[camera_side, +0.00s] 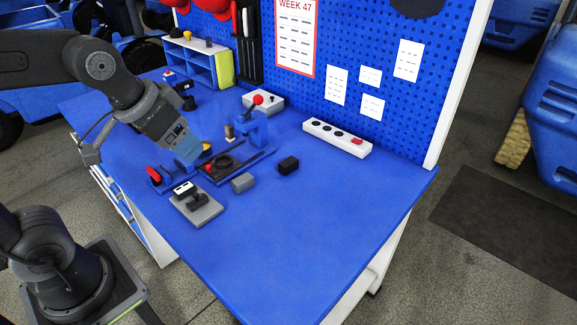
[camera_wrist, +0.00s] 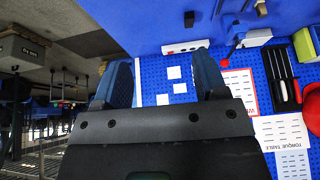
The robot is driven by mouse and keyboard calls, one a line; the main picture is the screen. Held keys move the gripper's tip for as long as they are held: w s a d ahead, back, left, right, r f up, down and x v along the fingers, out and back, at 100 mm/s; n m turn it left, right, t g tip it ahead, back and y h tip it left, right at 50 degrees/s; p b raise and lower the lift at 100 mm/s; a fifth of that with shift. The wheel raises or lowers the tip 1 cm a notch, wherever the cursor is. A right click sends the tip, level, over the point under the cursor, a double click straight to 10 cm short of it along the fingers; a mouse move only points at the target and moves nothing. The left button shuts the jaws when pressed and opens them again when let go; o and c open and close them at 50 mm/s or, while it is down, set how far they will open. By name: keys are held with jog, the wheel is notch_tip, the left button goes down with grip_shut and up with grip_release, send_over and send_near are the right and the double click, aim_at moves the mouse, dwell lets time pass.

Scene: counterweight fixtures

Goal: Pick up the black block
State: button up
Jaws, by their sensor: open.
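The black block (camera_side: 288,165) lies on the blue table, right of the blue clamp-like fixture (camera_side: 252,127) and in front of the white power strip. A small dark block (camera_wrist: 189,19) near the top of the wrist view appears to be the same one. My gripper (camera_side: 188,149) is open and empty, in the air left of the black block and above the fixtures. In the wrist view its two blue fingers (camera_wrist: 160,66) stand apart with nothing between them.
A grey block (camera_side: 243,183) lies left and nearer. A grey plate with a dark part (camera_side: 196,207) and a black fixture tray (camera_side: 222,166) sit below my gripper. The white power strip (camera_side: 337,137) stands behind, before the pegboard (camera_side: 342,65). The table's right front is clear.

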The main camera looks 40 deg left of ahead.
jog(key=w+a+f, duration=0.1)
jog(key=w+a, duration=0.1)
jog(key=w, duration=0.9)
send_over(288, 161)
jog(key=s, duration=0.6)
notch_tip(288, 161, down, 16)
jog(key=shift+g, duration=0.5)
jog(key=x, duration=0.8)
jog(key=shift+w+d+f, duration=0.2)
jog(key=shift+w+f, duration=0.1)
jog(key=shift+w, duration=0.1)
jog(key=shift+x, duration=2.85)
jog(key=shift+w+a, duration=0.1)
jog(key=shift+a, duration=0.05)
jog(key=shift+c, duration=0.3)
jog(key=c, duration=1)
